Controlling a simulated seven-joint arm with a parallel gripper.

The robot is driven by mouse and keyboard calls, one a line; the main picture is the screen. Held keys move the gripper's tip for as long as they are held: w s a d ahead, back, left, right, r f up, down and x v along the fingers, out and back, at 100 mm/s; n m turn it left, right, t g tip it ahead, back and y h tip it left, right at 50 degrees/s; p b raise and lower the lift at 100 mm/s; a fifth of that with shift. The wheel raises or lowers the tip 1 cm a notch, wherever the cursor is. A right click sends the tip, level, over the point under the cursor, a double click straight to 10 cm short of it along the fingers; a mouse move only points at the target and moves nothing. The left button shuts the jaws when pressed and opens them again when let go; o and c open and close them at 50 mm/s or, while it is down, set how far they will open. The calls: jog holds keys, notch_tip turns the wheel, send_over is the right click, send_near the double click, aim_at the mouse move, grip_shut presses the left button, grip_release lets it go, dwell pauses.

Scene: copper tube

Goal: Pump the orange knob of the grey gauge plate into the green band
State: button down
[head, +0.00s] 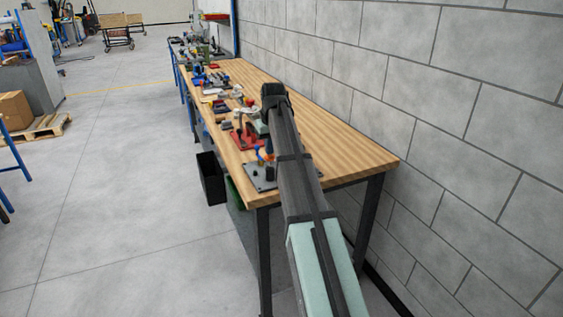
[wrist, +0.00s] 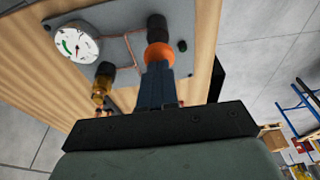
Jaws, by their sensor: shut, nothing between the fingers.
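The grey gauge plate (wrist: 132,20) lies on the wooden bench and fills the upper part of the wrist view. Its white round gauge (wrist: 77,43) has a green band on the left of the dial; I cannot read the needle surely. The orange knob (wrist: 158,54), with a black part behind it, stands right of the gauge. My gripper (wrist: 158,68) is shut and empty, its fingertips at the knob's near edge; I cannot tell whether they touch. In the head view the plate (head: 257,183) is at the bench's near end, partly hidden by my arm.
A brass fitting with a black cap (wrist: 103,82) stands between gauge and fingers, and a thin copper tube (wrist: 130,42) runs across the plate. Several tools and a red stand (head: 245,140) lie farther along the bench. A block wall (head: 420,120) rises on the right.

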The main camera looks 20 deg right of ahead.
jog(key=shift+r, duration=2.3)
jog(key=shift+f, duration=1.85)
jog(key=shift+f, duration=0.15)
dwell(0.4)
jog(key=shift+f, duration=1.6)
jog(key=shift+r, duration=3.6)
